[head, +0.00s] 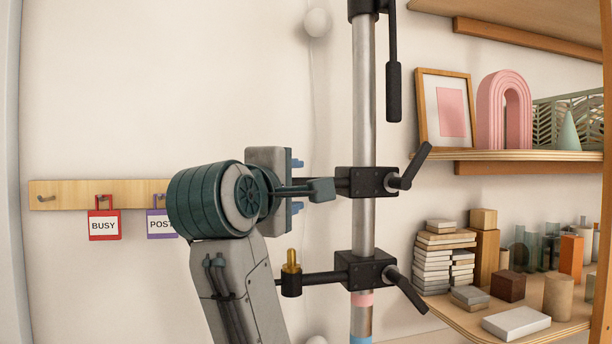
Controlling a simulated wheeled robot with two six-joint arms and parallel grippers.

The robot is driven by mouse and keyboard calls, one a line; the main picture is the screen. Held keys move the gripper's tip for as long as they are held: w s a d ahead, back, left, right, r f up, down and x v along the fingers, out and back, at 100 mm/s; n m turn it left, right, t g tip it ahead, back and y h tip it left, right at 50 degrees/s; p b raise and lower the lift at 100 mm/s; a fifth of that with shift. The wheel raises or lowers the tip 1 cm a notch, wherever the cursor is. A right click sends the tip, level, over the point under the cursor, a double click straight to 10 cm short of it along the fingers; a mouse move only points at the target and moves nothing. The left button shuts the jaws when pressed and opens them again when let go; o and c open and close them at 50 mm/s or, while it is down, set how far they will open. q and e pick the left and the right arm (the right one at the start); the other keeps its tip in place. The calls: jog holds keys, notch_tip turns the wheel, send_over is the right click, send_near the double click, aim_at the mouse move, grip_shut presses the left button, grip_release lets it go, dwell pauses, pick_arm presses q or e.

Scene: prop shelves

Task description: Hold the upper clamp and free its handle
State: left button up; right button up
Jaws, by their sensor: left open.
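The upper clamp (364,181) is a black block around the vertical steel pole (364,110). Its black handle (415,166) sticks out to the right and slants up. My left gripper (320,189) is open, with a dark teal finger in front of the clamp's left side; the picture does not show whether it touches. My wrist hides much of what lies left of the clamp. My right gripper is out of view.
A brass-topped piece (291,262) stands on the lower clamp's rod. Another black handle (393,92) hangs from a fitting at the pole's top. Shelves (530,156) with blocks and ornaments lie close on the right. A hook rail (75,194) with tags is on the left wall.

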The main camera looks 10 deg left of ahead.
aim_at(303, 185)
pick_arm(q)
jog(key=shift+p+x, duration=1.1)
jog(key=shift+x, duration=2.05)
grip_shut()
